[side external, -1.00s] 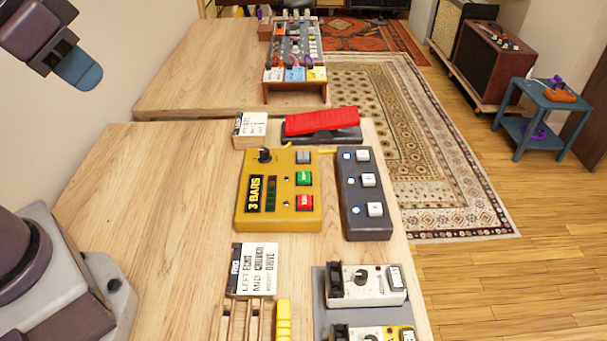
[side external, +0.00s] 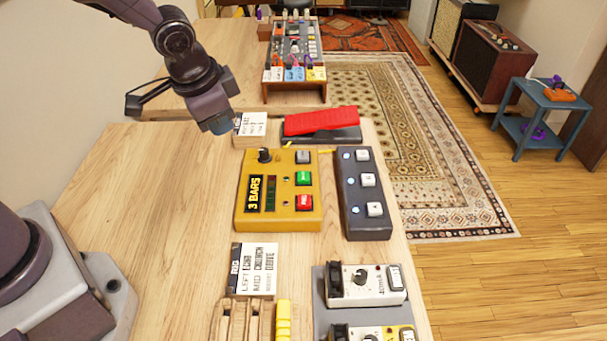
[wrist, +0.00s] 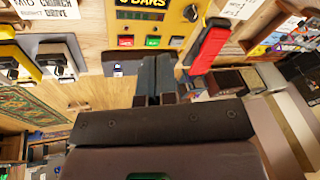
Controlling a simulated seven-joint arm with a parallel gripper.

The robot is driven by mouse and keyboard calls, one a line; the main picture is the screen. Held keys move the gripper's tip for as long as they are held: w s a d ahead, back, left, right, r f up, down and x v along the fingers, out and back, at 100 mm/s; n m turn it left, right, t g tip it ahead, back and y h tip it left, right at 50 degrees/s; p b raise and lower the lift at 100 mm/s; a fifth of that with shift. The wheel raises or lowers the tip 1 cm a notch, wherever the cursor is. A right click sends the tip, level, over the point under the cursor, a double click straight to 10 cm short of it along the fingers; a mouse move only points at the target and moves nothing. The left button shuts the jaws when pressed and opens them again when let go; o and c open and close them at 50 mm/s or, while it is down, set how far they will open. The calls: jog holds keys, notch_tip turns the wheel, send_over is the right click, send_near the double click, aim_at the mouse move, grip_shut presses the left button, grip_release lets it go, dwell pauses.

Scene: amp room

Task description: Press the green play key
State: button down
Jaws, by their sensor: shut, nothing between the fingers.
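The green play key (side external: 303,178) sits on the yellow looper box (side external: 282,222) marked "3 BARS", between a grey key (side external: 303,157) above and a red key (side external: 304,203) below. My gripper (side external: 219,124) hangs in the air up and to the left of the yellow box, beside the white label card, apart from the keys. In the wrist view my gripper (wrist: 155,75) has its fingers together with nothing between them.
A dark footswitch (side external: 367,220) with several white buttons stands right of the box. A red pedal (side external: 320,121) is behind it. A label card (side external: 250,124) on a block, another card (side external: 254,270), and white and yellow pedals (side external: 365,287) surround it. Bare wood (side external: 150,190) lies left.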

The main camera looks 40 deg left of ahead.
jog(key=w+d+f+m+t, duration=0.3)
jog(key=w+f+m, duration=0.1)
jog(key=w+f, duration=0.5)
notch_tip(320, 180, up, 4)
jog(key=m+t+h, duration=0.2)
jog(key=m+h, duration=0.1)
send_over(304, 178)
jog(key=shift+f, duration=0.15)
jog(key=shift+f, duration=0.15)
jog(key=shift+f, duration=4.3)
jog(key=shift+f, duration=0.1)
jog(key=shift+f, duration=0.3)
